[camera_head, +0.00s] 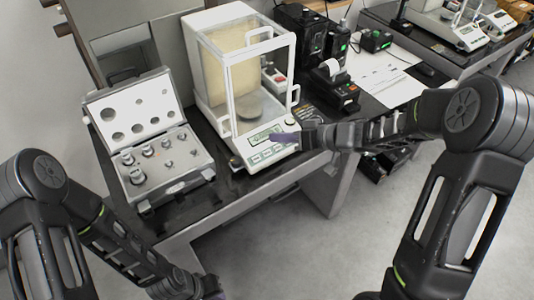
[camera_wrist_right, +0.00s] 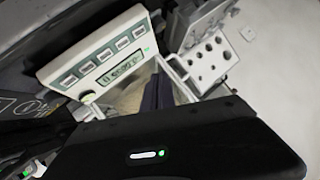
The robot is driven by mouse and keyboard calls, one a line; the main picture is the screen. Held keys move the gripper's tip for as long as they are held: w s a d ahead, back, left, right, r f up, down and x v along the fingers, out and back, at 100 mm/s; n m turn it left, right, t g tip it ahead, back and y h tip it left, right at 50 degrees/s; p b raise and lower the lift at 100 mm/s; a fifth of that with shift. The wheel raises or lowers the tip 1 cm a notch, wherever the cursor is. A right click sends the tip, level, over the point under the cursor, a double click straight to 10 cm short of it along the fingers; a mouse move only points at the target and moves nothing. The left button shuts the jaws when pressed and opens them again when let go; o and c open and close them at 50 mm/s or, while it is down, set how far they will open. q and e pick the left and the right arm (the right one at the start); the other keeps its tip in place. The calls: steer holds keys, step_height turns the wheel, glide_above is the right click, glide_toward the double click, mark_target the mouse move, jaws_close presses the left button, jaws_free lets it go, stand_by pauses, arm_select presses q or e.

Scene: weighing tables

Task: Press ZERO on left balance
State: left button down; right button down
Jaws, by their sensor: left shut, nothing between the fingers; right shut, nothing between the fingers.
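The left balance (camera_head: 240,75) is a white unit with a glass draft shield and a round pan inside. Its front panel has a lit display and a row of grey keys (camera_head: 268,155). In the right wrist view the panel (camera_wrist_right: 100,55) appears rotated, with several keys and a green light; the key labels are too small to read. My right gripper (camera_head: 284,138) is shut, its fingertips at the right part of the panel beside the display. Its dark fingers show in the wrist view (camera_wrist_right: 157,92); contact cannot be told. My left gripper (camera_head: 212,288) is shut and low, in front of the table.
An open case of weights (camera_head: 165,178) stands left of the balance. A black printer (camera_head: 333,85) and other dark devices stand to the right, with paper sheets (camera_head: 380,75) beyond. Another balance (camera_head: 455,28) is on the far right table. The floor in front is clear.

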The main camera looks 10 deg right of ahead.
steer(key=b, duration=0.6)
glide_above(267, 153)
steer(key=s+d, duration=0.2)
steer(key=s, duration=0.1)
step_height(267, 153, down, 6)
steer(key=shift+w+a+f, duration=0.25)
steer(key=shift+w+f, duration=0.25)
steer(key=shift+f, duration=0.3)
steer(key=shift+f, duration=0.2)
stand_by(0.5)
steer(key=shift+w+f, duration=0.1)
steer(key=shift+f, duration=0.1)
steer(key=shift+w+a+f, duration=0.1)
steer(key=shift+w+f, duration=0.05)
steer(key=shift+f, duration=0.2)
stand_by(0.8)
steer(key=shift+s+r+p, duration=0.3)
steer(key=shift+r+p, duration=0.45)
steer(key=shift+p, duration=0.2)
